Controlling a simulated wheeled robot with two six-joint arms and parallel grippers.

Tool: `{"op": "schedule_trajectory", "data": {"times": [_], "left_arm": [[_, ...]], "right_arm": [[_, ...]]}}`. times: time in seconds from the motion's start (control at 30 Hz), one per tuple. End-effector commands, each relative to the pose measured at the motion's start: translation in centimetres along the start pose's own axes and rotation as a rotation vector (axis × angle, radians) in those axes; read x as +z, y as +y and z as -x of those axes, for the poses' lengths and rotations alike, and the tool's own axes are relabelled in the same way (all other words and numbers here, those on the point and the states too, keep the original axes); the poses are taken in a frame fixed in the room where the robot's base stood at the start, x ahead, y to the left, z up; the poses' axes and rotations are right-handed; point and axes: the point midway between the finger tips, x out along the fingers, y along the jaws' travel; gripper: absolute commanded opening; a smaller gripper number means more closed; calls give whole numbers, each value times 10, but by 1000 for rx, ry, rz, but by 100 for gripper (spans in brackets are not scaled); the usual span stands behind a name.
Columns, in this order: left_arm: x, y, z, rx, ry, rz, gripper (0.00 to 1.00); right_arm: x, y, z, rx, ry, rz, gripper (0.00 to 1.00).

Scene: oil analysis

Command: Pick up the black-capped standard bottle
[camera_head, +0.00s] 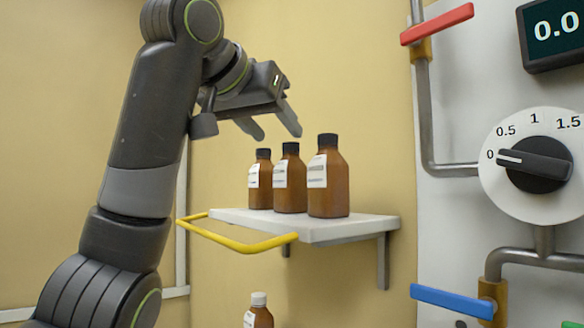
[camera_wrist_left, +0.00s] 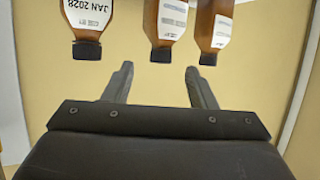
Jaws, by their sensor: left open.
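Three brown bottles with black caps and white labels stand upright on a white shelf (camera_head: 345,230): a left one (camera_head: 263,196), a middle one (camera_head: 290,198) and a larger right one (camera_head: 334,190). The labels are too small to tell which is the standard. My left gripper (camera_head: 272,131) is open and empty, above and beside the caps. In the left wrist view the bottles appear upside down beyond the open fingers (camera_wrist_left: 159,68). There, the left bottle (camera_wrist_left: 88,44) has a label reading JAN 2028; the middle bottle (camera_wrist_left: 163,42) lines up between the fingertips. My right gripper is out of view.
A yellow rail (camera_head: 240,244) runs along the shelf's front left. A white-capped brown bottle (camera_head: 258,315) stands below. To the right, a panel holds a dial (camera_head: 535,165), pipes, a red handle (camera_head: 437,24), a blue handle (camera_head: 452,301) and a display (camera_head: 555,32).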

Motion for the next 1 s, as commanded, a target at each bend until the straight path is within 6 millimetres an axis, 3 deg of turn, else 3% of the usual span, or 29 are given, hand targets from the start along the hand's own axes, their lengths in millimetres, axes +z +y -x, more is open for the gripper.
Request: {"op": "schedule_trajectory", "data": {"times": [0.03,0.23,0.7,1.0], "left_arm": [[-3,0,-7,2,-1,-1,52],[-2,0,-21,0,2,0,52],[-8,-1,-65,1,-1,0,52],[-5,-1,-74,0,3,-1,52]], "right_arm": [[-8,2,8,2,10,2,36],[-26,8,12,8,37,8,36],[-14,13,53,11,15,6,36],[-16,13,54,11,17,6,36]]}}
